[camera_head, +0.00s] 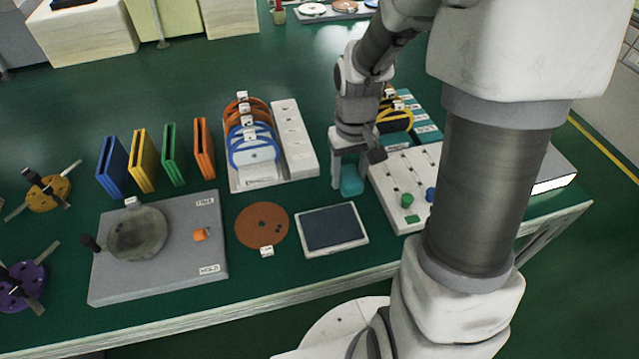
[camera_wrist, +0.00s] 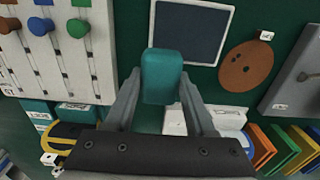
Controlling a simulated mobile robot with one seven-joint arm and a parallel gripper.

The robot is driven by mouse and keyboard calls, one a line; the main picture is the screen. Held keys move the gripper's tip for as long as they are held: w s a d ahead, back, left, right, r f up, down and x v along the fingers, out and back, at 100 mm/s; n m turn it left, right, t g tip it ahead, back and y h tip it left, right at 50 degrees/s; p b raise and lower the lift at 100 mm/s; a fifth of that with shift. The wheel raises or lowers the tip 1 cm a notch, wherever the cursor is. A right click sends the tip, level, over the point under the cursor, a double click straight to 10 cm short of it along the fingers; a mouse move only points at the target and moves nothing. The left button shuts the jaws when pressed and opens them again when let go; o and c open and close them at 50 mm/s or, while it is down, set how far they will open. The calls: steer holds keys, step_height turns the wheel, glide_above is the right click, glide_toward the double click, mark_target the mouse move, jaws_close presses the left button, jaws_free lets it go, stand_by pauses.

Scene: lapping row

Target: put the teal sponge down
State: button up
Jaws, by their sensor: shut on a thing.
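The teal sponge (camera_head: 352,186) is a small rounded block. My gripper (camera_head: 350,172) is shut on it, pointing down over the green bench top between the disc rack and the white slider board. In the wrist view the sponge (camera_wrist: 161,76) sits between the two fingers of my gripper (camera_wrist: 162,92). I cannot tell whether its underside touches the bench.
A dark pad in a white frame (camera_head: 332,229) lies just in front, beside a copper disc (camera_head: 262,225). The white slider board (camera_head: 405,180) is close on the right, the disc rack (camera_head: 290,150) on the left. A grey lapping plate (camera_head: 180,270) lies further left.

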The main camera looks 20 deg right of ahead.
steer(key=b, duration=0.1)
glide_above(317, 189)
step_height(317, 189, down, 6)
steer(key=shift+a+r, duration=0.1)
steer(key=shift+f+b, duration=0.7)
steer(key=shift+f, duration=1.25)
steer(key=shift+f, duration=0.2)
steer(key=o, duration=1.3)
steer(key=shift+r, duration=0.1)
